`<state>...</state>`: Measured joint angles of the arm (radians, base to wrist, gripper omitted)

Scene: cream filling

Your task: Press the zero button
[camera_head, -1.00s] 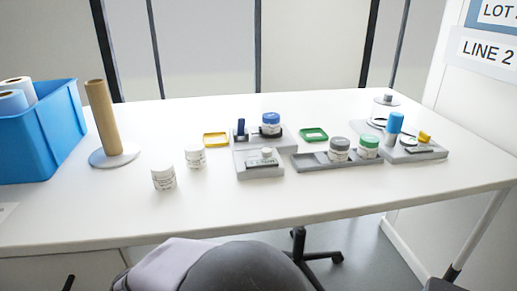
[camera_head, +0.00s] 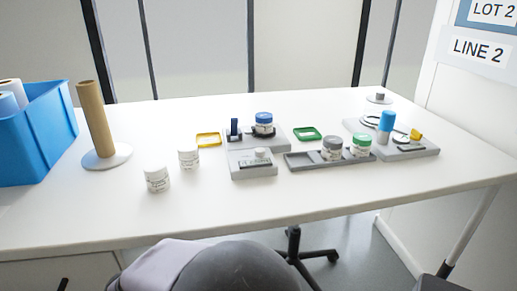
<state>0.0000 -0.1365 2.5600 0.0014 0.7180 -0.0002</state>
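A grey unit with a small display panel (camera_head: 254,163) stands mid-table, with a small white round piece (camera_head: 262,153) at its top edge. No button marked zero can be made out at this size. Right behind the unit is a grey base (camera_head: 275,142) carrying a blue-lidded white jar (camera_head: 263,124) in a dark holder and a dark blue upright piece (camera_head: 234,128). My gripper is not in view.
Two white jars (camera_head: 157,179) (camera_head: 188,157) stand front left. A yellow frame (camera_head: 208,139) and green frame (camera_head: 307,133) lie nearby. A grey tray (camera_head: 302,160) holds grey-lidded and green-lidded jars. Left are a cardboard tube (camera_head: 95,118) and blue bin (camera_head: 38,135). A chair (camera_head: 240,268) stands in front.

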